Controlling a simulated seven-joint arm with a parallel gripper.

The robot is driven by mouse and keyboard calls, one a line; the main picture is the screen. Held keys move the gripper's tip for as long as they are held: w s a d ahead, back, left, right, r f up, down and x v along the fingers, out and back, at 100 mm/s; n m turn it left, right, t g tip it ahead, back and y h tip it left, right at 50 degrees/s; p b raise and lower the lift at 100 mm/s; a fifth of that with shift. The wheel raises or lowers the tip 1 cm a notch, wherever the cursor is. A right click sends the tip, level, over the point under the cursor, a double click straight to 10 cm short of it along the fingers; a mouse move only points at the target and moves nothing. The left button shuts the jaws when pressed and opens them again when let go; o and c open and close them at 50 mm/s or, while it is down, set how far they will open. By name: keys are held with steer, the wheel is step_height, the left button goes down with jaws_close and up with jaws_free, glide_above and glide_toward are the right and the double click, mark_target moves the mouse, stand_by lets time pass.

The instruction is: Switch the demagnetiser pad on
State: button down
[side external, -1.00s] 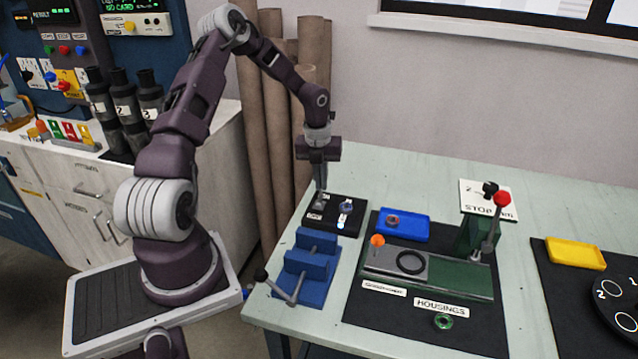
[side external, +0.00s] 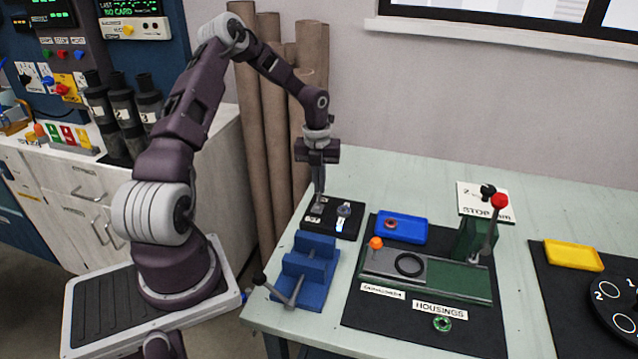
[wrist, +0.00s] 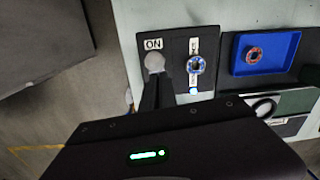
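The demagnetiser pad is a black plate (side external: 347,232) at the back left of the bench; it also shows in the wrist view (wrist: 178,45). An ON label (wrist: 153,44) stands beside a round grey switch knob (wrist: 154,62). To its right a blue-rimmed ring (wrist: 195,65) lies on a white-marked strip, with a small bluish light below it. My gripper (side external: 319,194) points down at the switch side of the pad. Its fingers (wrist: 157,82) look close together, right at the knob. They hide its lower side, and I cannot tell whether they touch it.
A blue vise (side external: 305,270) stands just in front of the pad. A blue tray (side external: 415,232) with a reddish ring lies to its right. A green fixture with a red-knobbed lever (side external: 498,202) stands farther right. The bench behind the pad is clear.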

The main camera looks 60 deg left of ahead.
step_height(320, 180, up, 9)
steer(key=w+a, duration=0.2)
steer(key=w, duration=0.1)
steer(key=shift+a+f, duration=0.15)
steer(key=shift+a, duration=0.2)
steer(key=s+d+r+n+y, duration=0.1)
steer(key=s+d+r+n, duration=0.25)
steer(key=d+r, duration=0.3)
steer(key=s+d+r+n+t+y, duration=0.1)
steer(key=s+d+r+n, duration=0.1)
steer(key=d+r+n, duration=0.4)
steer(key=s+d+r+n+y, duration=0.1)
steer(key=s+d+r+n, duration=0.15)
steer(key=d+r, duration=0.35)
steer(key=s+d+n+t+h, duration=0.1)
steer(key=s+d+n+t, duration=0.1)
steer(key=s+d+n, duration=0.4)
steer(key=s+d+n+t+h, duration=0.1)
steer(key=s+d+n, duration=0.5)
steer(key=s, duration=0.6)
steer(key=shift+d+r+n+t+h, duration=0.15)
steer(key=shift+d+n+t+h, duration=0.25)
steer(key=shift+n, duration=0.3)
steer(key=shift+a, duration=0.1)
